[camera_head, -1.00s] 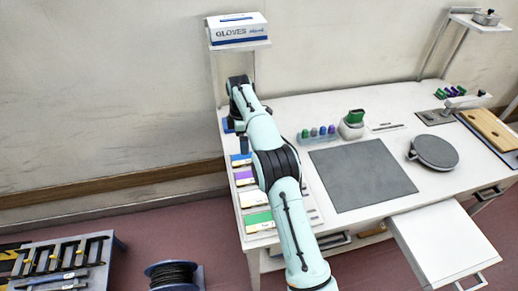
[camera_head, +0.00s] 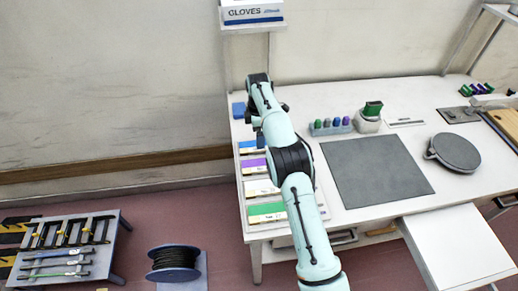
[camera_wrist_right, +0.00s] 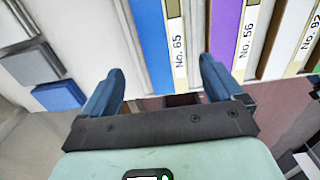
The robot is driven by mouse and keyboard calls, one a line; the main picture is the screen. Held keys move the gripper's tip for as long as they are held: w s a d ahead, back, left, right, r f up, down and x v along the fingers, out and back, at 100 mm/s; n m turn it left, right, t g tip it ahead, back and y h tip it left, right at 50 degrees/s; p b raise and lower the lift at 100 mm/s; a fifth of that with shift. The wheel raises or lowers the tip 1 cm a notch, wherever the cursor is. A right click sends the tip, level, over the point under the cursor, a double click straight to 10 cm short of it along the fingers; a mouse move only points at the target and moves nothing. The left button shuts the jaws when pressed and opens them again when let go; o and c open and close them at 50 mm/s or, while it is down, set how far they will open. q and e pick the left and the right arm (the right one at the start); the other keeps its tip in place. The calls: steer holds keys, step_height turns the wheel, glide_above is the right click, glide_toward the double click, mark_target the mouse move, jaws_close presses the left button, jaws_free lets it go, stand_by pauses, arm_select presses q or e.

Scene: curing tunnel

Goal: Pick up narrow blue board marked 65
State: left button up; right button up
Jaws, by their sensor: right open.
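The narrow blue board (camera_wrist_right: 150,45) marked No. 65 fills the middle of the right wrist view, its white label strip on its right side. My right gripper (camera_wrist_right: 162,72) is open, with one blue finger on each side of the board. I cannot tell how far the fingertips are above it. In the head view the blue board (camera_head: 249,147) is at the back of a row of coloured boards on the table's left side, partly covered by my right arm. The fingers are hidden there. My left gripper is not in view.
Right of the blue board are a purple board (camera_wrist_right: 222,35) marked 56 and a white one marked 92. A green board (camera_head: 267,209) is nearest the front edge. A glove box (camera_head: 252,13) stands on a shelf above. A grey mat (camera_head: 376,171) lies to the right.

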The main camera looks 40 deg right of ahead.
steer(key=f, duration=0.1)
steer(key=f+b, duration=0.1)
steer(key=f, duration=0.2)
steer(key=shift+s+a+b, duration=0.15)
steer(key=shift+s+b, duration=0.2)
steer(key=shift+b, duration=0.05)
steer(key=shift+s+f, duration=0.1)
steer(key=shift+f, duration=0.35)
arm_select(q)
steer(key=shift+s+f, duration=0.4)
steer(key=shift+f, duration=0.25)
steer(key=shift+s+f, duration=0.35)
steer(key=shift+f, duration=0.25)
arm_select(e)
steer(key=shift+w, duration=0.2)
steer(key=c, duration=1.2)
steer(key=shift+o, duration=0.2)
steer(key=shift+r, duration=0.15)
